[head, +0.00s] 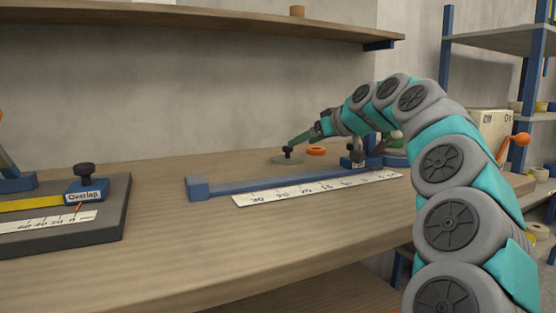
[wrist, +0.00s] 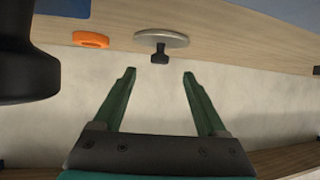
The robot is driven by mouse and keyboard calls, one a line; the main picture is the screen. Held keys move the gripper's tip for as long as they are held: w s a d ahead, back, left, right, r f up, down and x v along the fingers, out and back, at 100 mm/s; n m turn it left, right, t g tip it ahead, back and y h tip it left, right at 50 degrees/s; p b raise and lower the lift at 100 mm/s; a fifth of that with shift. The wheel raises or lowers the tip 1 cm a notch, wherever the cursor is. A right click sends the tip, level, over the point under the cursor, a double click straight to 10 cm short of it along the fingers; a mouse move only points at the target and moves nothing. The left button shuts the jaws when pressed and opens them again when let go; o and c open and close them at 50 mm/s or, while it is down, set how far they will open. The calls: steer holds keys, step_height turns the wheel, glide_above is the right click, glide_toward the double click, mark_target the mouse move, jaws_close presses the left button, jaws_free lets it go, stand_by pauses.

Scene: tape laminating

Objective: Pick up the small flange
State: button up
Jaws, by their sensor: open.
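The small flange (head: 277,160) appears to be the thin grey disc with a black knob standing on its middle. It lies on the wooden table near the back wall. In the wrist view the disc (wrist: 163,39) and its knob are just beyond the fingertips, roughly centred between them. My gripper (head: 298,141) is at the knob in the head view; its green fingers also show in the wrist view (wrist: 159,73), spread apart with nothing between them. Whether a finger touches the knob cannot be told.
An orange ring (head: 316,151) lies close beside the disc. A blue bar (head: 270,184) and ruler (head: 318,188) lie in front, with a black knob (wrist: 28,75) large at the wrist view's left. A dark overlap fixture (head: 110,215) stands at left. The middle front table is clear.

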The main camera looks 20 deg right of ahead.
mark_target(288, 153)
steer(key=shift+x, duration=3.55)
steer(key=shift+w+r, duration=0.1)
steer(key=shift+r, duration=0.1)
steer(key=shift+c, duration=0.2)
jaws_close()
